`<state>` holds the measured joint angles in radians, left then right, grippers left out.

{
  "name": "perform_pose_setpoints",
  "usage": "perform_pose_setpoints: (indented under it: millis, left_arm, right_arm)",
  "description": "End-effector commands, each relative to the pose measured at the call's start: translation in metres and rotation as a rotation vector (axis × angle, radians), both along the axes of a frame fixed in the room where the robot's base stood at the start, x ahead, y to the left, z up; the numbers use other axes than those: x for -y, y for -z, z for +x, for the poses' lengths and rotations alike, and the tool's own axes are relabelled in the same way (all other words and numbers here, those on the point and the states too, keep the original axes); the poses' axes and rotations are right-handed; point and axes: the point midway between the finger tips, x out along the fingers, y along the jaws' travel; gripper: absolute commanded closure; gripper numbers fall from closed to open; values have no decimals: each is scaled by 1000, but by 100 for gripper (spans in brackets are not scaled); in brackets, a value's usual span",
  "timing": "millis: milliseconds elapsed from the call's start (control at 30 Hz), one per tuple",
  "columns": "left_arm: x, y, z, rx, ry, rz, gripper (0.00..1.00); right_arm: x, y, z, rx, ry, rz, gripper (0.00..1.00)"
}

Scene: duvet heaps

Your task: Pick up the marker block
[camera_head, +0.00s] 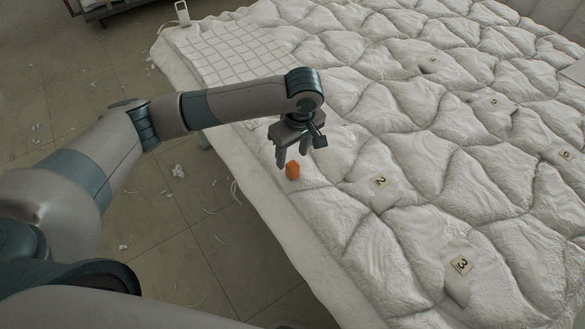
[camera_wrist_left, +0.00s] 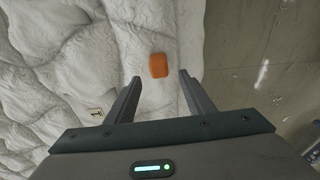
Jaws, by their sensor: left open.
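An orange block (camera_head: 292,170) lies on the white quilted duvet (camera_head: 420,170), close to its left edge. I take it to be the marker block. My left gripper (camera_head: 291,160) is open just above and behind it, fingers pointing down. No contact shows. My right gripper is not in view.
White tented markers with numbers stand on the duvet, among them a "2" (camera_head: 382,187) and a "3" (camera_head: 460,270). A checked cloth (camera_head: 230,50) lies at the far left. The tiled floor (camera_head: 180,215) left of the duvet carries white scraps.

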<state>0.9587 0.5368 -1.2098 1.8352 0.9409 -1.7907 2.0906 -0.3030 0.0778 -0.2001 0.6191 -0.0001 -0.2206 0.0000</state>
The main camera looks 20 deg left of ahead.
Motion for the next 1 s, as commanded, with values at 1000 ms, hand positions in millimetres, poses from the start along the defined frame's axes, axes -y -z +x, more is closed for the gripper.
perform_pose_setpoints:
  millis: [1000]
  left_arm:
    - [0, 52, 1, 1, 1, 0, 52]
  right_arm:
    - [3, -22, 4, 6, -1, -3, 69]
